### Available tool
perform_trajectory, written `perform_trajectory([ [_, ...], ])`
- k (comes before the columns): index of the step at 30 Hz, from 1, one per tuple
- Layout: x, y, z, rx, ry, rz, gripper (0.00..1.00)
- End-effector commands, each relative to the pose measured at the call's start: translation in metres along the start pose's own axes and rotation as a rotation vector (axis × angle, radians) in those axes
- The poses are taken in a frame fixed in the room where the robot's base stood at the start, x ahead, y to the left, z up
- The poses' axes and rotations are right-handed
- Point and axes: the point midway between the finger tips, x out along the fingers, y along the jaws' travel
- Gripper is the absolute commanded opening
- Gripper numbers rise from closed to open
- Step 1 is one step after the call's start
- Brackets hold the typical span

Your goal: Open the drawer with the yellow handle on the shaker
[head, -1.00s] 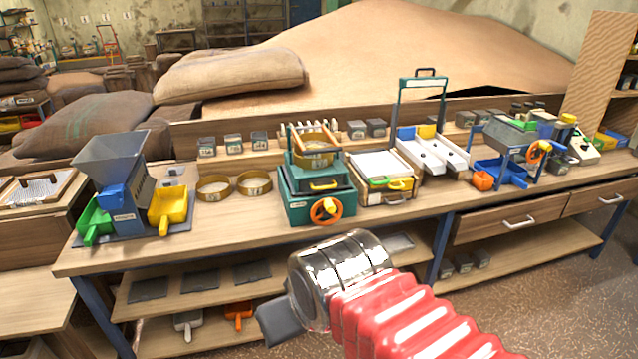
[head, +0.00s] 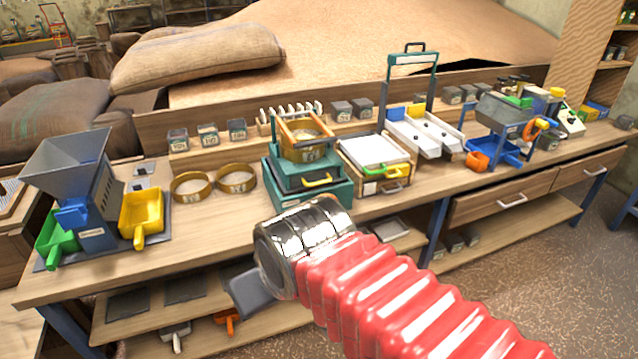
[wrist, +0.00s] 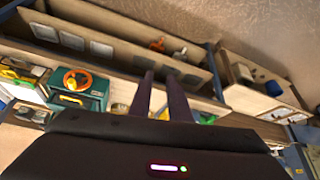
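The shaker (head: 296,199) is a green machine on the bench, with a round brass sieve in a wooden frame on top. Its drawer front bears a yellow handle (head: 318,179), and the drawer looks shut. My gripper (head: 249,291) is in front of the bench, below the shaker and apart from it; my arm hides part of the shaker's front.
A lower shelf (head: 150,325) runs under the bench top.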

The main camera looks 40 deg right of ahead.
Motion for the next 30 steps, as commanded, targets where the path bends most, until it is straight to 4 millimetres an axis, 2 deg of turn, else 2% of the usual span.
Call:
perform_trajectory([
  [10,0.001,0.001,-0.002,-0.003,0.003,0.003,0.17],
  [15,0.012,0.015,-0.018,-0.044,0.034,0.038,0.17],
  [20,0.034,0.048,-0.049,-0.137,0.098,0.117,0.17],
  [24,0.055,0.086,-0.079,-0.255,0.158,0.206,0.17],
  [30,0.084,0.139,-0.112,-0.443,0.225,0.328,0.17],
])
